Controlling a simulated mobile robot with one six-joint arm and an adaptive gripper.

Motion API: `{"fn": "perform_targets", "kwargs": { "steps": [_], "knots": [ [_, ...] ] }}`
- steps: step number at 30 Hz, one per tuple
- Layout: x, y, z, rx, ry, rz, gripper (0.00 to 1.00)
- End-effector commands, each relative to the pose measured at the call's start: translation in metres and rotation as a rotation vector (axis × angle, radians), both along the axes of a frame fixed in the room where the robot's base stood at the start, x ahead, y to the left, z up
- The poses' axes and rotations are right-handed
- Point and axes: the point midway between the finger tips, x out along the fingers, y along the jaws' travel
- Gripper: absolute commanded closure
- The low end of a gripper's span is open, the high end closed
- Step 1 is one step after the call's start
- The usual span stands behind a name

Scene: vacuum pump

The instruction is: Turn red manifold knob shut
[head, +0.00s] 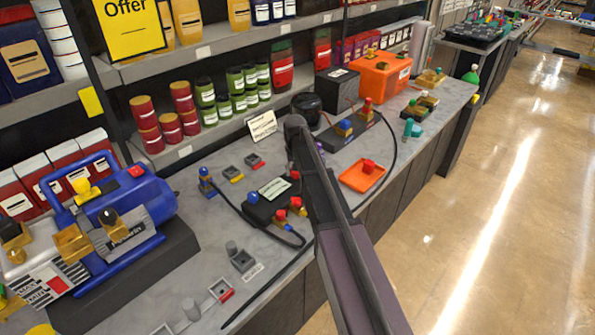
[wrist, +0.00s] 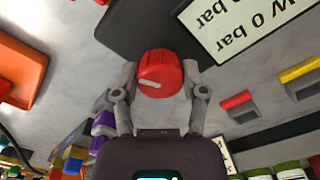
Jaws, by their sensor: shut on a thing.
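The red manifold knob (wrist: 158,73) is between my gripper's fingers (wrist: 158,80) in the wrist view. The fingers are shut on it from both sides. A short pale mark shows on the knob's face. The dark manifold body (wrist: 150,25) lies behind it, with a white card reading "0 bar" (wrist: 245,30) beside the knob. In the head view the manifold (head: 262,210) sits on the counter, with a blue knob (head: 253,197) on its left. A red bit of the knob (head: 294,174) shows beside my arm; my arm hides my fingers there.
An orange tray (head: 349,181) with a red part stands right of the manifold. Black hoses (head: 240,212) run over the counter. A blue pump (head: 125,205) is at left. Small red and yellow-fronted blocks (head: 253,160) lie behind the manifold. Shelves with jars (head: 230,100) line the back.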

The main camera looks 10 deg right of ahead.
Motion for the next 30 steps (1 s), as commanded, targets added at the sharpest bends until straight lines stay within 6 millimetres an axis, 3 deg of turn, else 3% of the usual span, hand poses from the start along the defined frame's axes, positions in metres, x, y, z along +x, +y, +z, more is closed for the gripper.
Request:
{"fn": "perform_targets", "kwargs": {
  "steps": [15,30],
  "knots": [
    [-0.0008,0.0043,-0.0004,0.007,0.003,-0.353,0.92],
    [-0.0011,0.0041,-0.0003,0.007,0.004,-0.401,0.92]
  ]
}}
